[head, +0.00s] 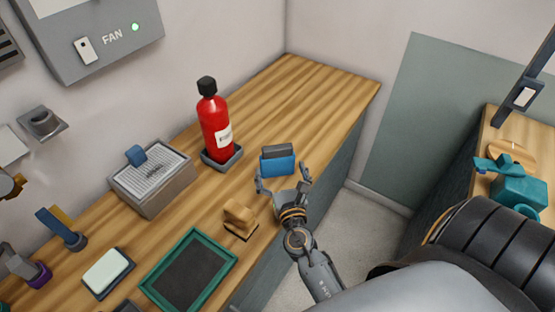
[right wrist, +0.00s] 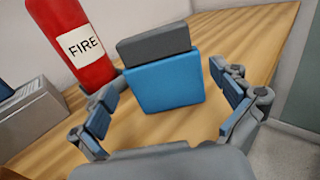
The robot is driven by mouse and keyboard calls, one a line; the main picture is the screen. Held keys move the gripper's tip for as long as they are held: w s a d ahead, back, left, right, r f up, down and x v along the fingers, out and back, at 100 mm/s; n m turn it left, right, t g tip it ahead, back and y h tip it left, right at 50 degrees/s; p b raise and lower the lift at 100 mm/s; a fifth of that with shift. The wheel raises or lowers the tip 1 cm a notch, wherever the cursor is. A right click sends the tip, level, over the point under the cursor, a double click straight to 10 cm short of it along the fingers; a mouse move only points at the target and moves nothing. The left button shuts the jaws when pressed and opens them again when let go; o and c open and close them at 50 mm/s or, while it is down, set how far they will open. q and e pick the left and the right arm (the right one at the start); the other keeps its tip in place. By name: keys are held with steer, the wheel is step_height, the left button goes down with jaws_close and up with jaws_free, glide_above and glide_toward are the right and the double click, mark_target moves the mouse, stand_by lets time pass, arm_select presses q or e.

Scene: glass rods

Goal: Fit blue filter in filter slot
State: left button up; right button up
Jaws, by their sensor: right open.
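The blue filter (head: 278,166), a blue block with a dark grey top part, stands on the wooden bench near its front edge. It also shows in the right wrist view (right wrist: 165,82). My right gripper (head: 283,178) is open at the near side of the filter, with a finger toward each side. In the right wrist view, gaps show between the filter and the fingers (right wrist: 168,92). I cannot pick out the filter slot for certain. A grey box (head: 152,188) with a ridged top and a blue tab stands on the bench. My left gripper is not in view.
A red fire extinguisher (head: 214,125) stands in a dark holder left of the filter. A tan brush-like block (head: 240,217) and a green-framed tray (head: 190,268) lie nearer. A grey fan panel (head: 90,35) is on the wall. The bench's far right end is clear.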

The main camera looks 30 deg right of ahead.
mark_target(278, 160)
steer(key=x, duration=0.4)
steer(key=shift+w+d+p, duration=0.15)
steer(key=shift+p, duration=0.2)
steer(key=c, duration=0.8)
steer(key=shift+r, duration=0.15)
